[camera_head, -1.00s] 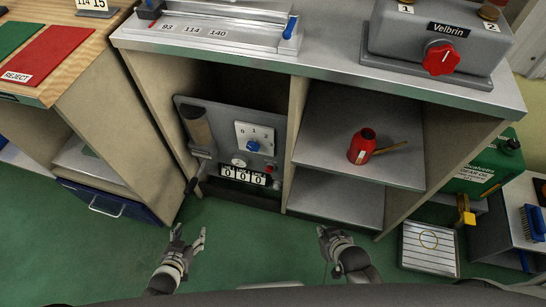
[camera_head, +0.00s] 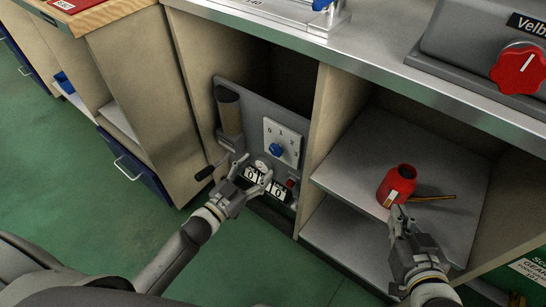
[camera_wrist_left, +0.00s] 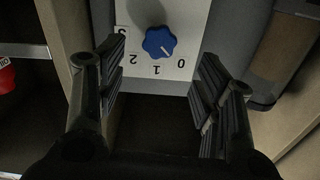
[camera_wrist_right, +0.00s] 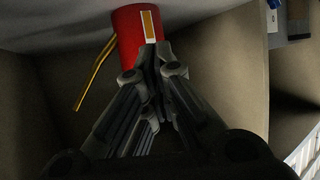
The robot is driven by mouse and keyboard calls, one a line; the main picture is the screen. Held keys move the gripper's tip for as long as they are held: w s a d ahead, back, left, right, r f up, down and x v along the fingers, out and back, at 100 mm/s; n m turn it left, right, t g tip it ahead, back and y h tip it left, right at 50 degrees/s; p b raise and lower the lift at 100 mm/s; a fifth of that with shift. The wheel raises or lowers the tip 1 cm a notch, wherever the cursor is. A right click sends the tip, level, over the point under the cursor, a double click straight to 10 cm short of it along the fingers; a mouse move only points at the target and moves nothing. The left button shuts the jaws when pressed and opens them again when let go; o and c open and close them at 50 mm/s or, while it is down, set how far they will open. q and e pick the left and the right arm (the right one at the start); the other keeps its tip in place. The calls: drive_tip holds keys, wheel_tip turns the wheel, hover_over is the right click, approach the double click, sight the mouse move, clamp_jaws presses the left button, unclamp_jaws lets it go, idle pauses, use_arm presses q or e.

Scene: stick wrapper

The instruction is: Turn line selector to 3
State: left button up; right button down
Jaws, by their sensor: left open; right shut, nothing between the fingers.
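A blue knob (camera_head: 276,150) sits on a white plate (camera_head: 292,148) numbered 0, 1, 2 and 3, on a grey panel inside the cabinet. In the left wrist view the blue knob (camera_wrist_left: 159,41) has a pale mark that points towards the 0. My left gripper (camera_head: 253,174) is open in front of the panel, below the knob. In its wrist view the knob lies ahead between the spread fingers, untouched. My right gripper (camera_head: 398,212) is shut and empty by the shelf, close to a red bottle (camera_head: 397,185). Whether it touches the bottle cannot be told.
The panel also bears a brown cylinder (camera_head: 229,110), a black-handled crank (camera_head: 207,172), a number counter and a small red button. A cabinet divider (camera_head: 335,105) stands right of it. A grey Velbrin box with a red knob (camera_head: 518,67) stands on the worktop above.

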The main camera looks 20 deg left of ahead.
sight(274, 152)
use_arm(q)
drive_tip(key=b+x, duration=0.1)
drive_tip(key=x, duration=0.5)
drive_tip(key=shift+w+f, duration=0.1)
drive_tip(key=shift+w, duration=0.1)
drive_tip(key=shift+w+d+b, duration=0.25)
drive_tip(key=shift+w+b, duration=0.05)
drive_tip(key=shift+w, duration=0.25)
use_arm(e)
wheel_tip(274, 152, up, 8)
drive_tip(key=w+a+t+y, duration=0.1)
drive_tip(key=w+t, duration=0.1)
drive_tip(key=t, duration=0.2)
drive_tip(key=shift+w+a+t, duration=0.25)
drive_tip(key=shift+a+t, duration=0.1)
drive_tip(key=shift+t, duration=0.05)
drive_tip(key=shift+f, duration=0.15)
use_arm(q)
drive_tip(key=c, duration=1)
